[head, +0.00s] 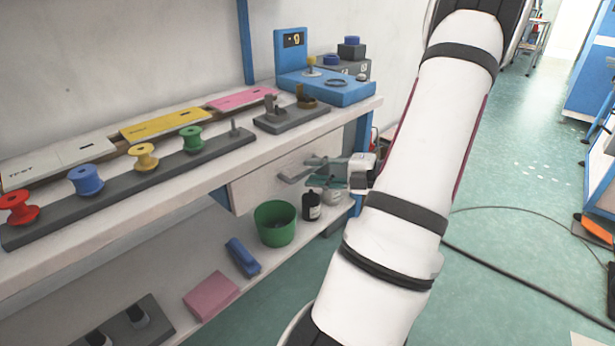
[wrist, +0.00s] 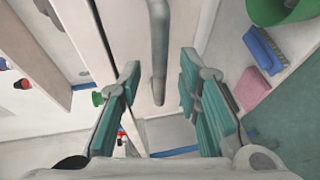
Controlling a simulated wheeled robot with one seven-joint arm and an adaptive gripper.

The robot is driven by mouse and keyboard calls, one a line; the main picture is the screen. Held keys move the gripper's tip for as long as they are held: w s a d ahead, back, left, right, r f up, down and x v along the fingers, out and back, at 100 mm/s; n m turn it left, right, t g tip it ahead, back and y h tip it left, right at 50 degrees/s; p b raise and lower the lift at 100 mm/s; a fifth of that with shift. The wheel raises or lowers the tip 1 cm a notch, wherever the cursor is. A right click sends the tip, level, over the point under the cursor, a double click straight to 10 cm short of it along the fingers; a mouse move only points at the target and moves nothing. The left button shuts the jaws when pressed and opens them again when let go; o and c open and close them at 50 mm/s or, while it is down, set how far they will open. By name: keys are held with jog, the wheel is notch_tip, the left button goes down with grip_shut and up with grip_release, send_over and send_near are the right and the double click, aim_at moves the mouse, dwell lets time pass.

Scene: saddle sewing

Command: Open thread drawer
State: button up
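The white thread drawer (head: 258,188) sits under the worktop and looks shut. Its grey bar handle (head: 294,174) stands out from the front. In the wrist view the drawer front (wrist: 130,30) fills the upper middle, and the handle (wrist: 158,45) runs down between the lines of my two fingers. My gripper (head: 322,172) is just right of the handle in the head view, with teal finger pads spread apart. The wrist view also shows my gripper (wrist: 160,78) open, with nothing clamped. I cannot tell whether the fingertips have reached around the handle or touch it.
The worktop (head: 215,157) holds several thread spools on a dark rail and a blue device (head: 330,86). Below the drawer, the shelf holds a green bin (head: 275,223), a dark bottle (head: 311,206) and a pink block (head: 211,295). The floor at right is open, with a cable across it.

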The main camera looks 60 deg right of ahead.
jog(key=shift+x, duration=1.2)
grip_shut()
jog(key=shift+s, duration=0.1)
jog(key=shift+s+a+p, duration=0.1)
jog(key=shift+s+p, duration=0.2)
jog(key=shift+s, duration=0.1)
jog(key=s+a+p, duration=0.2)
jog(key=s+p, duration=0.4)
jog(key=s, duration=0.4)
jog(key=s+a+p, duration=0.3)
jog(key=s+p, duration=0.3)
jog(key=s, duration=0.5)
jog(key=shift+p, duration=0.35)
grip_release()
